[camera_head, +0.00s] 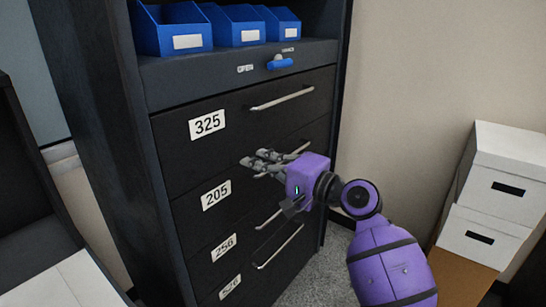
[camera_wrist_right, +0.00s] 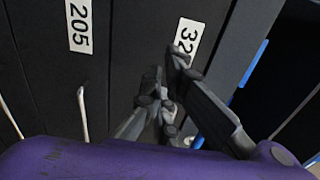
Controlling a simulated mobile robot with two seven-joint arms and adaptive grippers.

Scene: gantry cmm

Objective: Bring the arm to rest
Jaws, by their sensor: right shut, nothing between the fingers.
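My right gripper (camera_head: 262,162) is shut and empty. Its purple wrist and arm come in from the lower right of the head view, in front of a dark drawer cabinet (camera_head: 187,160). The fingertips are near the drawer fronts between the labels 325 (camera_head: 207,123) and 205 (camera_head: 216,194); I cannot tell if they touch. In the wrist view the closed fingers (camera_wrist_right: 165,75) point toward the 325 label (camera_wrist_right: 187,36). The drawers look shut. My left gripper does not show in either view.
Drawer handles (camera_head: 281,97) stick out from the cabinet. A blue lever (camera_head: 280,62) sits above the drawers, and blue bins (camera_head: 172,30) stand on the shelf. White boxes (camera_head: 497,190) are stacked at the right. Carpet (camera_head: 322,275) shows beside the cabinet.

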